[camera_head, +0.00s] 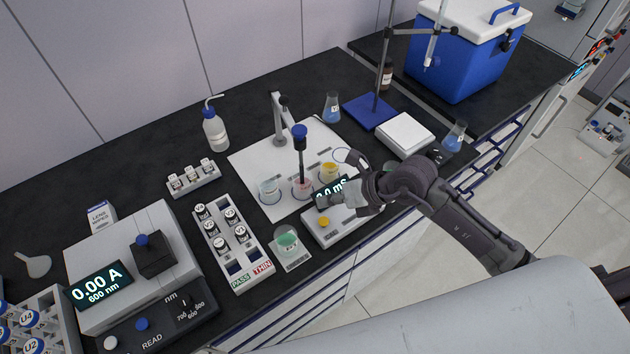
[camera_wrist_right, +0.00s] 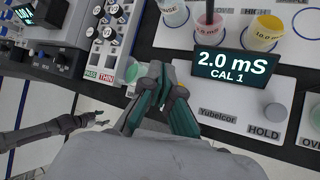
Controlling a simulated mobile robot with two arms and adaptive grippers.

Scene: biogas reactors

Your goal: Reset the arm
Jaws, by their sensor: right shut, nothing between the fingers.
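My right gripper (camera_head: 345,196) reaches in from the right over the conductivity meter (camera_head: 338,226), partly covering it. In the wrist view its fingers (camera_wrist_right: 162,70) are shut with nothing between them. The meter's display (camera_wrist_right: 235,65) reads "2.0 mS CAL 1" and stands to the right of the fingers. My left arm is out of the head view. A grey hand, seemingly my left gripper (camera_wrist_right: 92,120), shows low at the left of the wrist view, but its opening is unclear.
Beakers with pink (camera_head: 302,188) and yellow (camera_head: 329,172) liquid stand on the white mat behind the meter. A green-filled beaker (camera_head: 287,240) stands left of it, beside a vial rack (camera_head: 246,276). A spectrophotometer (camera_head: 185,245) and blue cooler (camera_head: 455,62) flank the bench.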

